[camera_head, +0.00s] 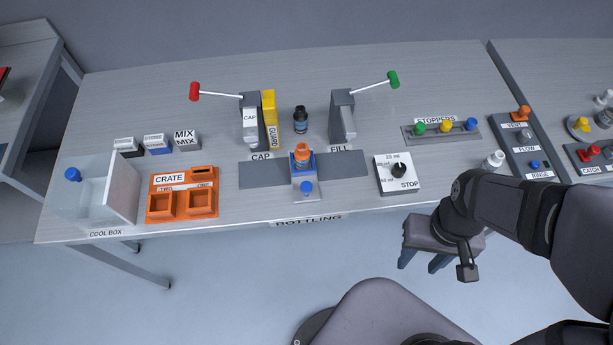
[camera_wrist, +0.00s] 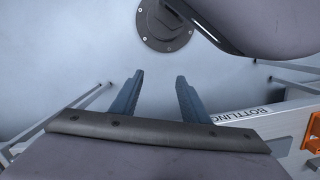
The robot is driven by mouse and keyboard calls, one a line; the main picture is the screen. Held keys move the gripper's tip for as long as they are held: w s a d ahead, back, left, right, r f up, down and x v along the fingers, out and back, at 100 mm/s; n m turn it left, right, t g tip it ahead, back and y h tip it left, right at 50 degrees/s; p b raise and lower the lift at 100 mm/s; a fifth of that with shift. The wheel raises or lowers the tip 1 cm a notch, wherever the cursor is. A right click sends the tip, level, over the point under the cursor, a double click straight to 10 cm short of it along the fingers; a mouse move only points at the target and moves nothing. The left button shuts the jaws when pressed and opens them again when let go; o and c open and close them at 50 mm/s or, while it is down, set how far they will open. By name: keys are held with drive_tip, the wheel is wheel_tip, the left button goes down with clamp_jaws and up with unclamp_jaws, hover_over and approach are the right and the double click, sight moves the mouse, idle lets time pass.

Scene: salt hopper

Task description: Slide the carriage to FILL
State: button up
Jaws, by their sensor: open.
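The carriage (camera_head: 315,162) is a blue block on a dark grey track (camera_head: 345,165) at the middle of the bench. It holds an orange-topped bottle (camera_head: 302,152). A blue knob (camera_head: 306,187) sits on a light plate at its front. The carriage stands between the CAP label (camera_head: 261,157) on the left and the FILL label (camera_head: 338,148) on the right. My gripper (camera_head: 420,264) is open and empty, off the bench's front edge, to the right of and nearer than the carriage. The wrist view shows its two fingers apart (camera_wrist: 160,85); the carriage is out of that view.
Behind the track stand a red-handled CAP press (camera_head: 250,122), yellow guard (camera_head: 269,118), dark bottle (camera_head: 300,121) and green-handled FILL post (camera_head: 343,117). A dial box (camera_head: 398,175) stands right of the track. An orange crate (camera_head: 182,195) and clear cool box (camera_head: 105,190) are left.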

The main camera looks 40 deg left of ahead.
drive_tip(key=s+a+n+p, duration=0.15)
drive_tip(key=a+n, duration=0.95)
drive_tip(key=a, duration=1.1)
drive_tip(key=w+a+r+n, duration=0.1)
drive_tip(key=a+n, duration=0.1)
drive_tip(key=n, duration=0.2)
drive_tip(key=w+a+r+n+t, duration=0.1)
drive_tip(key=a+n, duration=0.2)
drive_tip(key=n, duration=0.1)
drive_tip(key=a+r+n+y, duration=0.1)
drive_tip(key=a+r+n, duration=0.1)
drive_tip(key=a+n, duration=0.1)
drive_tip(key=shift+w+a+r+n+t, duration=0.1)
drive_tip(key=shift+w+a+n+t, duration=0.15)
drive_tip(key=shift+w+n, duration=0.2)
drive_tip(key=shift+w+a+r+n, duration=0.1)
drive_tip(key=shift+r+n, duration=0.05)
drive_tip(key=shift+n, duration=0.45)
drive_tip(key=shift+a+r+n, duration=0.1)
drive_tip(key=shift+r+n, duration=0.05)
drive_tip(key=shift+n, duration=0.4)
drive_tip(key=shift+r+n, duration=0.2)
drive_tip(key=shift+n, duration=1)
drive_tip(key=n, duration=0.5)
drive_tip(key=shift+d+n, duration=0.4)
drive_tip(key=n, duration=0.3)
drive_tip(key=shift+s+n, duration=0.2)
drive_tip(key=shift+n, duration=0.1)
drive_tip(key=shift+d+f, duration=0.1)
